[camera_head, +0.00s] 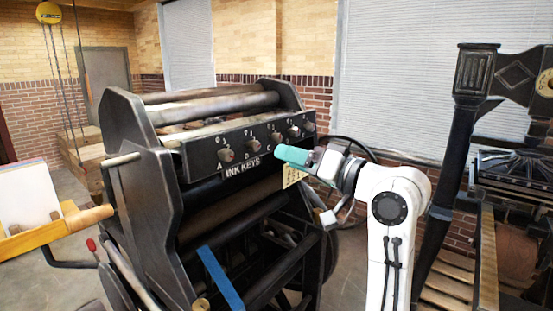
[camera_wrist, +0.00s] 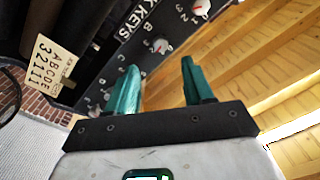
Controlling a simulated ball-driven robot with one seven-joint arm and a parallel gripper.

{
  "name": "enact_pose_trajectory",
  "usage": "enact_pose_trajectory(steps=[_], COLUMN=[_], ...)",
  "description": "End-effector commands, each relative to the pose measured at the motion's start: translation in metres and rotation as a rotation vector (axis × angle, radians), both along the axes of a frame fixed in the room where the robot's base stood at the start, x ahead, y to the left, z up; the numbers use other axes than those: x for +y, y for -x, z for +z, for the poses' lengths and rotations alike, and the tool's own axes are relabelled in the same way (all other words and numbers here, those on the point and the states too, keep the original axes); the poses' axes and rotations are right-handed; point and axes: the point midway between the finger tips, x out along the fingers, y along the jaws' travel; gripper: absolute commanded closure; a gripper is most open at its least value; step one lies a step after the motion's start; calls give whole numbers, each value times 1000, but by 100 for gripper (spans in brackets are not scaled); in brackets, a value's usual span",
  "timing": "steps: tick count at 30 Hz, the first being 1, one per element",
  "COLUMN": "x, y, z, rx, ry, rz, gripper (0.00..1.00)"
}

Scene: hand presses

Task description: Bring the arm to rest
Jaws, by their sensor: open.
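My gripper (camera_head: 293,155) is at the end of my white arm, in front of the lower right part of the black ink-key panel (camera_head: 200,158) on the hand press. Its teal fingers also show in the wrist view (camera_wrist: 160,88), spread apart with nothing between them. The arm is bent and reaches left toward the press. The panel bears a row of several ink-key knobs, among them the leftmost one (camera_head: 226,155). A knob beside the letter B (camera_wrist: 162,46) lies beyond the fingertips in the wrist view. I cannot tell the exact gap to the panel.
A lettered paper tag (camera_wrist: 52,68) hangs by the panel; it shows below my gripper in the head view (camera_head: 293,176). A wheel rim stands behind my wrist. Another black press (camera_head: 470,130) stands close on the right. A wooden tray (camera_head: 40,238) is at the left.

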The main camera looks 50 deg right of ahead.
Motion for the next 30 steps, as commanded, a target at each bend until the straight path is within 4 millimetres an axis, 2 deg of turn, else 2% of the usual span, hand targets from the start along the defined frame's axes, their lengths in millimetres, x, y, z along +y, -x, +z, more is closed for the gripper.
enact_pose_trajectory(steps=[3, 6, 25, 28, 30], x=[-2, -1, -1, 2, 8], y=[14, 20, 21, 18, 13], z=[-1, -1, -1, -12, -33], rx=[0, 0, 1, 24, 70], ry=[0, 0, 0, -3, -8], rz=[-3, 0, 1, 1, 4], gripper=[48, 48, 48, 48, 48])
